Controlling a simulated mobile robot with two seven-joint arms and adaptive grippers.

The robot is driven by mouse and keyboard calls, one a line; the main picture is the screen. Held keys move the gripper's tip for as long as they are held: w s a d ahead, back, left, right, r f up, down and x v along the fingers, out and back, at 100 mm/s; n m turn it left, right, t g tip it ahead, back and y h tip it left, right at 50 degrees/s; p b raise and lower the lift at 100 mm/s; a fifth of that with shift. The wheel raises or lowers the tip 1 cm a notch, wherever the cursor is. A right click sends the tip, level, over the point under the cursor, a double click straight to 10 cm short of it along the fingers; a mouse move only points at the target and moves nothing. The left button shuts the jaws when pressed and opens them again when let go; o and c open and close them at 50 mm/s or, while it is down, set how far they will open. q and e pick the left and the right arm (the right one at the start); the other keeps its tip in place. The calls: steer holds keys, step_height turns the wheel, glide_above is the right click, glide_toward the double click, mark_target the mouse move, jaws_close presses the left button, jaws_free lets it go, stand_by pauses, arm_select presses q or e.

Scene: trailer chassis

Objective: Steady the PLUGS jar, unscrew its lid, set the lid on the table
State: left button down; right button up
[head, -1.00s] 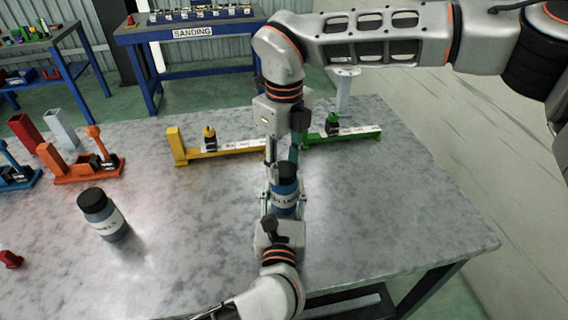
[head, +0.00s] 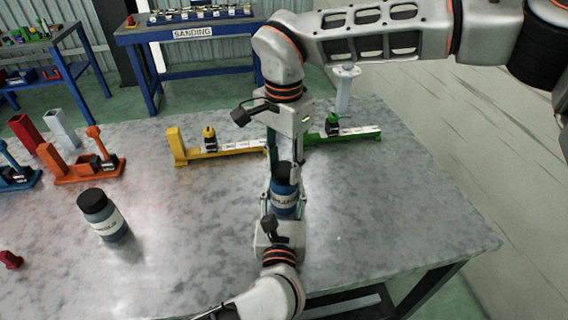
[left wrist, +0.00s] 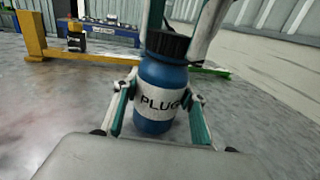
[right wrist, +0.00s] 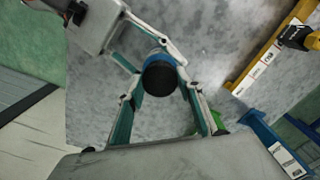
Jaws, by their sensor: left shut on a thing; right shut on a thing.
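The PLUGS jar (head: 285,197) is blue with a white label and stands upright on the grey table (head: 360,230). My left gripper (head: 283,205) is shut around its body from the front. In the left wrist view the jar (left wrist: 158,103) reads "PLUG" between the two fingers. The black lid (head: 285,172) is on top of the jar. My right gripper (head: 284,165) comes down from above and is shut on the lid. In the right wrist view the lid (right wrist: 159,78) shows as a dark round top between the fingertips.
A second blue jar with a black lid (head: 102,216) stands at the left. Yellow (head: 225,152) and green (head: 340,132) fixtures lie behind the PLUGS jar. An orange fixture (head: 85,170) is farther left. The table's right part is clear.

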mark_target(284, 168)
steer(key=shift+r, duration=0.2)
stand_by(0.6)
steer(key=shift+r, duration=0.9)
steer(key=shift+r, duration=2.05)
arm_select(q)
steer(key=c, duration=1.1)
jaws_free()
